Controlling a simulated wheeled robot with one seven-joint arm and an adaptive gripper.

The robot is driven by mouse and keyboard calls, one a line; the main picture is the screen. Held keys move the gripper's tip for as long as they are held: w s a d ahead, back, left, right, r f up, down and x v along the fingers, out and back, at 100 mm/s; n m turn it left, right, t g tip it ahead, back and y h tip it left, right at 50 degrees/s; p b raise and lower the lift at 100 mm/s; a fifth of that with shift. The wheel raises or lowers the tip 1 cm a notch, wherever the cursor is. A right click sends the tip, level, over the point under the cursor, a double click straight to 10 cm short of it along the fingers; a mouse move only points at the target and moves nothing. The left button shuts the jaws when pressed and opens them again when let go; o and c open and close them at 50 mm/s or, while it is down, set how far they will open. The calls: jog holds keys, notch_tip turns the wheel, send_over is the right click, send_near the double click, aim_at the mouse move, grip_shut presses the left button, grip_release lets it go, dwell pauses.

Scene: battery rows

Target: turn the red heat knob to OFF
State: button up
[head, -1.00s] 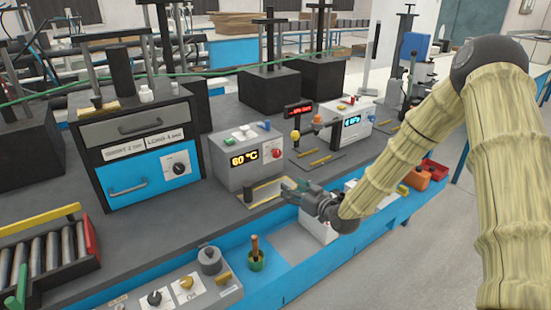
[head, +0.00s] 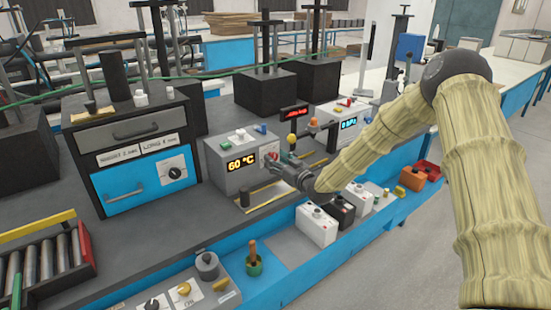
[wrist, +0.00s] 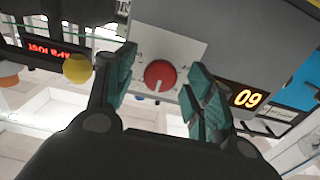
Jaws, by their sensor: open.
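The red heat knob (wrist: 160,75) is on the front face of the grey heater box (head: 225,170), beside a lit display (head: 241,163) that reads 60 °C. In the wrist view the knob lies between the two open teal fingers of my gripper (wrist: 160,90), with a gap on each side. A pale pointer mark shows on the knob. In the head view my gripper (head: 278,163) is at the box's right front corner and hides most of the knob. Whether the fingertips reach past the knob's face I cannot tell.
Several small boxes (head: 316,226) line the lower shelf.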

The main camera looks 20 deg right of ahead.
jog(key=shift+w+a, duration=0.15)
jog(key=shift+w, duration=0.3)
jog(key=c, duration=1)
